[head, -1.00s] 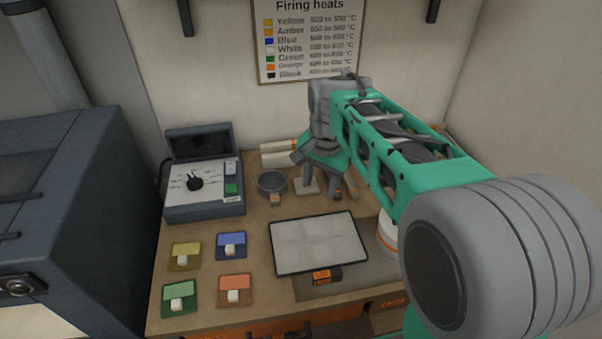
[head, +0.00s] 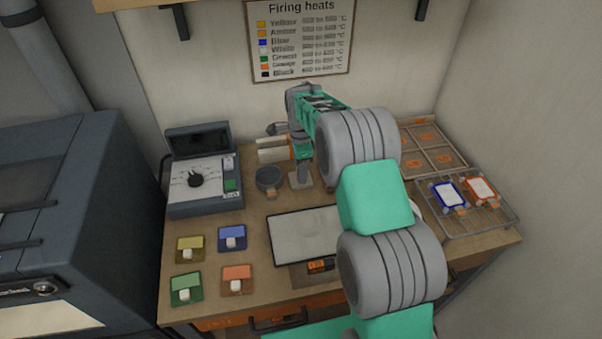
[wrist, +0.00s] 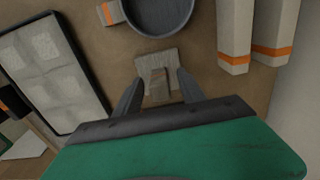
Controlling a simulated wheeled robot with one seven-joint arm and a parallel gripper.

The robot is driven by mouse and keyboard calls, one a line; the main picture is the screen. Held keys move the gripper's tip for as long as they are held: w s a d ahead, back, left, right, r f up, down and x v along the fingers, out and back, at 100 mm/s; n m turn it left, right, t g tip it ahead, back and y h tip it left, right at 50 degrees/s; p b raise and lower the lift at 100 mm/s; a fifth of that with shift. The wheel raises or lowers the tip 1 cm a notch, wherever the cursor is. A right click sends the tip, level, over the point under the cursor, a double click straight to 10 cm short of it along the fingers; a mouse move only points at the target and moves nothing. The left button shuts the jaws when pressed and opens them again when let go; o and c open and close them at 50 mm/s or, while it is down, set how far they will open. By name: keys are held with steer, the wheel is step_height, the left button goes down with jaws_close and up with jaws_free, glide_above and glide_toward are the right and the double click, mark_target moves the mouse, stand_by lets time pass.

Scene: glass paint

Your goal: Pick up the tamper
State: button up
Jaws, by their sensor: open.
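The tamper (head: 300,180) stands on the table behind the white-topped tray, just right of a round grey dish. In the wrist view the tamper (wrist: 156,62) shows as a pale square plate with a narrow handle pointing up toward the camera. My gripper (wrist: 158,88) is open, with one finger on each side of the handle. I see no clear contact between the fingers and the handle. In the head view my gripper is over the tamper, its fingers partly hidden by my arm.
The grey dish (head: 268,180) stands close to the tamper. Pale bars with orange bands (wrist: 236,35) lie behind it. The tray (head: 285,241) is in front.

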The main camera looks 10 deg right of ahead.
jaws_close()
stand_by(0.5)
steer(key=shift+r, duration=0.1)
